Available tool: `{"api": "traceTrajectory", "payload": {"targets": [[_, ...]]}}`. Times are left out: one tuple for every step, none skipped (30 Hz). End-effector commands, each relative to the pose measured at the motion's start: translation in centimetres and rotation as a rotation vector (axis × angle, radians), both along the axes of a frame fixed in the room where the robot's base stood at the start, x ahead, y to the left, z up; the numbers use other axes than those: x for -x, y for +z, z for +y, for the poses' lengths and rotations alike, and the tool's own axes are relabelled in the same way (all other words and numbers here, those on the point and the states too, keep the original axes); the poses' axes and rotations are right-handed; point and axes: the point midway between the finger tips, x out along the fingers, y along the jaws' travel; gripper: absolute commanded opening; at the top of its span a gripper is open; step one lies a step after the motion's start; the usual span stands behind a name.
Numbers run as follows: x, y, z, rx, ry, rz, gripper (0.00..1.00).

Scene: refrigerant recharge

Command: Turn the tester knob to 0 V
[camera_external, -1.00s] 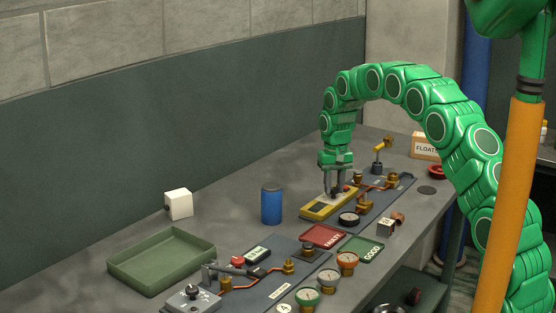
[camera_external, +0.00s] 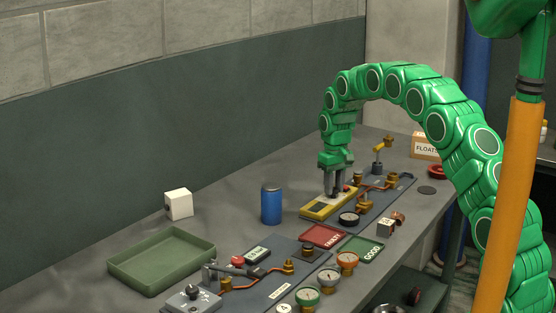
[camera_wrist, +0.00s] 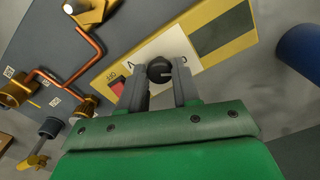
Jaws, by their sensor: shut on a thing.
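The yellow tester (camera_external: 320,208) lies on the bench and also fills the upper middle of the wrist view (camera_wrist: 178,46). It has a dark grey display and a pale panel. Its round black knob (camera_wrist: 160,70) shows a light pointer line. My gripper (camera_external: 336,193) points down over the tester; in the wrist view its two fingers (camera_wrist: 160,78) stand on either side of the knob, shut on it. A red part of the tester (camera_wrist: 117,86) shows beside the left finger. The markings around the knob are mostly hidden, so I cannot read its setting.
A blue can (camera_external: 271,205) stands left of the tester. A panel with copper pipe and brass valves (camera_external: 391,178) lies close on the right. A green tray (camera_external: 162,262) is at the left.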

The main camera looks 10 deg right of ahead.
Motion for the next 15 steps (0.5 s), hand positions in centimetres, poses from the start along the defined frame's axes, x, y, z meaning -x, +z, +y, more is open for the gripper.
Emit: {"api": "traceTrajectory", "payload": {"targets": [[0.02, -0.02, 0.0, 0.0, 0.0, 0.001, 0.01], [0.02, -0.02, 0.0, 0.0, 0.0, 0.001, 0.01], [0.02, -0.02, 0.0, 0.0, 0.0, 0.001, 0.36], [0.02, -0.02, 0.0, 0.0, -0.001, 0.001, 0.41], [0.02, -0.02, 0.0, 0.0, -0.001, 0.001, 0.45], [0.02, -0.02, 0.0, 0.0, -0.001, 0.001, 0.51], [0.01, -0.01, 0.01, 0.0, -0.001, 0.0, 0.56], [0.02, -0.01, -0.01, 0.0, -0.001, 0.0, 0.57], [0.02, -0.01, -0.01, 0.0, -0.001, 0.0, 0.57], [0.01, -0.01, 0.0, 0.0, -0.001, 0.0, 0.57], [0.01, -0.01, 0.0, 0.0, -0.001, 0.0, 0.57], [0.01, -0.01, 0.0, 0.0, -0.001, 0.0, 0.57], [0.01, -0.01, 0.0, 0.0, -0.001, 0.0, 0.57], [0.01, -0.01, 0.0, 0.0, -0.001, 0.0, 0.57], [0.0, 0.0, 0.0, 0.0, -0.001, 0.0, 0.57]]}}
